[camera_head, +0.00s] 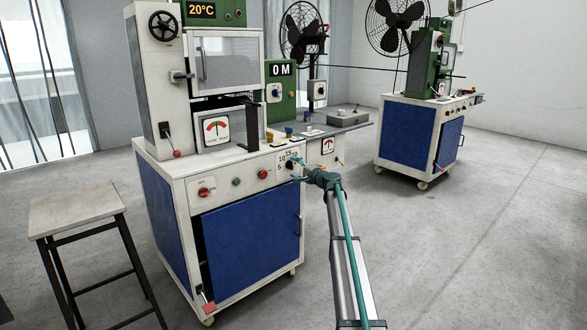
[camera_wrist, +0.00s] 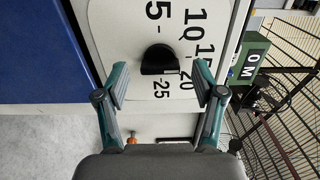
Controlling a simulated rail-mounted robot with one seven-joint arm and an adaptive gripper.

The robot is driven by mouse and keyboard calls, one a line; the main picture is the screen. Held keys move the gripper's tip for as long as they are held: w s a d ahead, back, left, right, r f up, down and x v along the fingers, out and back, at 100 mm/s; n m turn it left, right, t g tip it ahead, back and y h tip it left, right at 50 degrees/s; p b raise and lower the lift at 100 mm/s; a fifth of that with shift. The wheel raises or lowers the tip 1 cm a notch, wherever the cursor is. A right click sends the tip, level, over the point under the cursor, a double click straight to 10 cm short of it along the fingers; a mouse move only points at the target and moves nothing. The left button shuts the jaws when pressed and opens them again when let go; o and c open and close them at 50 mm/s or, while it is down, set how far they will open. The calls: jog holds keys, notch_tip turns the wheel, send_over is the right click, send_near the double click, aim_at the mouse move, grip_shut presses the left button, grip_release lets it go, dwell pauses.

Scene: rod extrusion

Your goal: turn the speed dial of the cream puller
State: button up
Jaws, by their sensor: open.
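The cream-white machine (camera_head: 165,60) stands on a cabinet with a blue door. Its speed dial (camera_wrist: 158,60) is a black knob on a white scale plate with numbers 5 to 25, at the right end of the cabinet's front panel. The dial also shows small and dark in the head view (camera_head: 289,165), partly hidden by my gripper (camera_head: 299,165). In the wrist view, my open gripper (camera_wrist: 162,78) has one finger on each side of the dial, with gaps on both sides. I cannot tell if the fingertips reach the knob's depth. The dial's exact setting is unclear.
A red switch (camera_head: 204,192), a green button (camera_head: 236,182) and a red button (camera_head: 262,174) sit left of the dial. A green box reading "0 M" (camera_head: 281,84) stands behind. A stool (camera_head: 76,212) is at the left.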

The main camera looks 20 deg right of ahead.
jog(key=v, duration=1)
jog(key=shift+s+d, duration=0.15)
jog(key=shift+s, duration=0.2)
